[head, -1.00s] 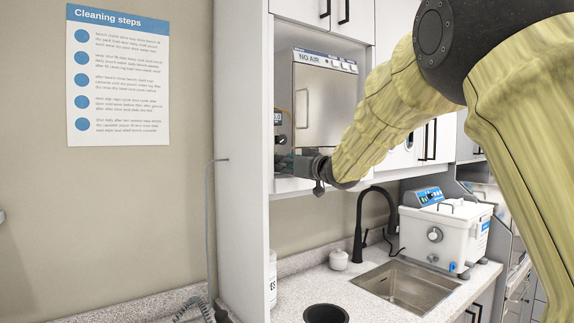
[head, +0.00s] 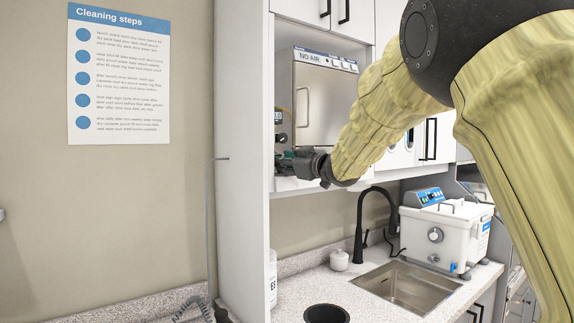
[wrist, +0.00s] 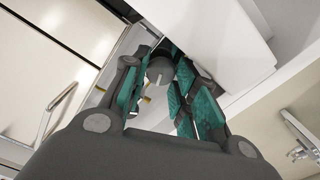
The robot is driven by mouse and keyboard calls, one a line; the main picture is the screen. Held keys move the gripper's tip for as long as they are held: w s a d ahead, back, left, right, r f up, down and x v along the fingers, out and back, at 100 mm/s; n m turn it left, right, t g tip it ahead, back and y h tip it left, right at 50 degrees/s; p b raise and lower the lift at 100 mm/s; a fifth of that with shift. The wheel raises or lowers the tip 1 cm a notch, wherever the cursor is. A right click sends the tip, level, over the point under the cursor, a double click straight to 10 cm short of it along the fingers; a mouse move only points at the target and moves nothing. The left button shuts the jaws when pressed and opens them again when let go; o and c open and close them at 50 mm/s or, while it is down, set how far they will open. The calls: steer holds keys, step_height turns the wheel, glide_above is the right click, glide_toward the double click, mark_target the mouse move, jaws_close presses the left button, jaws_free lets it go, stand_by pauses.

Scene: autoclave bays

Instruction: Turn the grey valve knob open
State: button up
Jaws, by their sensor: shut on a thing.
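The grey valve knob (wrist: 159,70) shows in the wrist view as a dark grey round piece between my fingertips. My gripper (wrist: 160,74) is shut on it, with the teal pads on both sides. The knob's far side and its mount are mostly hidden by the fingers. In the head view my gripper (head: 284,164) reaches into the lower left of the cupboard bay, beneath the steel autoclave front (head: 325,103) marked "NO AIR". I cannot make out the held knob there.
A small dark dial (head: 282,138) sits just above my gripper. The white cupboard side panel (head: 242,150) stands close on the left. Below are a sink (head: 405,286), a black tap (head: 362,225) and a white bath unit (head: 440,238).

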steer(key=o, duration=1)
steer(key=shift+d, duration=0.1)
steer(key=v, duration=1.2)
steer(key=shift+o, duration=0.2)
